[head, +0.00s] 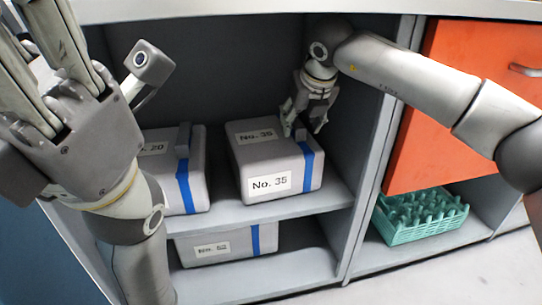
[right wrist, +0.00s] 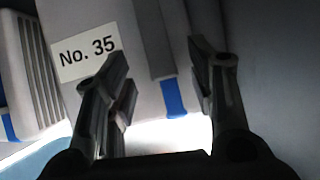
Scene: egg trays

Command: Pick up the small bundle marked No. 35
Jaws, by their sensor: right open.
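The bundle marked No. 35 (head: 240,160) is a grey block with a blue band and white labels on its top and front. It sits on the upper shelf (head: 270,213). My right gripper (head: 303,122) is just above its top, by the band and a small raised grip. In the right wrist view, the open fingers (right wrist: 165,72) stand to either side of the grey grip and blue band, with the No. 35 label (right wrist: 88,50) at left. I cannot tell whether they touch it. My left gripper (head: 38,45) is raised at upper left, its tips partly out of frame.
A similar bundle marked No. 20 (head: 196,165) stands to the left on the same shelf, partly hidden by my left arm. Bundle No. 52 (head: 230,248) is on the lower shelf. A grey divider (head: 375,150) stands right, then an orange door (head: 455,110) above a green egg tray (head: 420,232).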

